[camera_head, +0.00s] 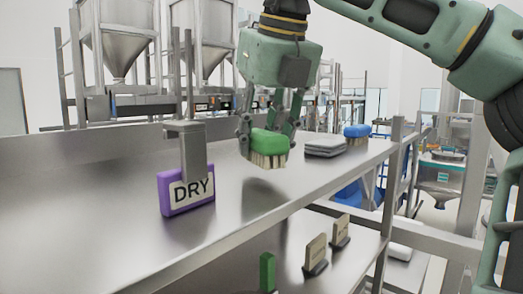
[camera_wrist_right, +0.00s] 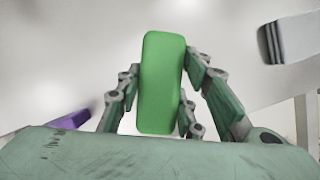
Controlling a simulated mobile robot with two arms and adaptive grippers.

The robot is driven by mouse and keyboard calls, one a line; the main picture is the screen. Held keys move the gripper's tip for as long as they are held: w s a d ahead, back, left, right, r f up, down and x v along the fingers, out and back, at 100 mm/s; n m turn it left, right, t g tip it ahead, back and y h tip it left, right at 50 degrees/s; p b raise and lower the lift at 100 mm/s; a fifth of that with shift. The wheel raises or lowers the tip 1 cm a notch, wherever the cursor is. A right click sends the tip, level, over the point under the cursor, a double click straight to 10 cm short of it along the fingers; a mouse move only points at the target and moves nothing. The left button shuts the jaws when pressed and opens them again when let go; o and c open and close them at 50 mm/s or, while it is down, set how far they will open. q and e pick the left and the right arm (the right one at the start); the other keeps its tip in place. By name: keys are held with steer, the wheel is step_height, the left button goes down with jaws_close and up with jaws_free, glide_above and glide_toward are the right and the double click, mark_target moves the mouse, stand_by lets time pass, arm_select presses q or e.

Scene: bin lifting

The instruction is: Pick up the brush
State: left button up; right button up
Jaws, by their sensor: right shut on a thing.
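A green-backed brush (camera_head: 269,143) with pale bristles pointing down is held by my right gripper (camera_head: 268,130). The gripper comes down from above and its fingers are shut on the sides of the green back. The bristles appear slightly above the metal shelf, with a shadow below them. In the right wrist view the brush's green back (camera_wrist_right: 162,85) stands lengthwise between the fingers (camera_wrist_right: 160,100). My left gripper is not in view.
A purple DRY sign (camera_head: 186,190) on a metal bracket stands on the shelf (camera_head: 90,200) to the left. Grey folded cloths (camera_head: 326,147) and a blue brush (camera_head: 357,131) lie to the right. A lower shelf (camera_head: 345,265) holds small upright signs. The shelf's left part is clear.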

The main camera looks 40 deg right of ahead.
steer(key=r, duration=0.2)
steer(key=shift+d+r, duration=0.25)
steer(key=shift+r, duration=0.1)
steer(key=s+d+r, duration=0.1)
steer(key=d+r, duration=0.5)
steer(key=d, duration=0.4)
steer(key=shift+s+d+r+p, duration=0.25)
steer(key=shift+d+r+p, duration=0.05)
steer(key=shift+d+p, duration=0.1)
steer(key=shift+d, duration=0.1)
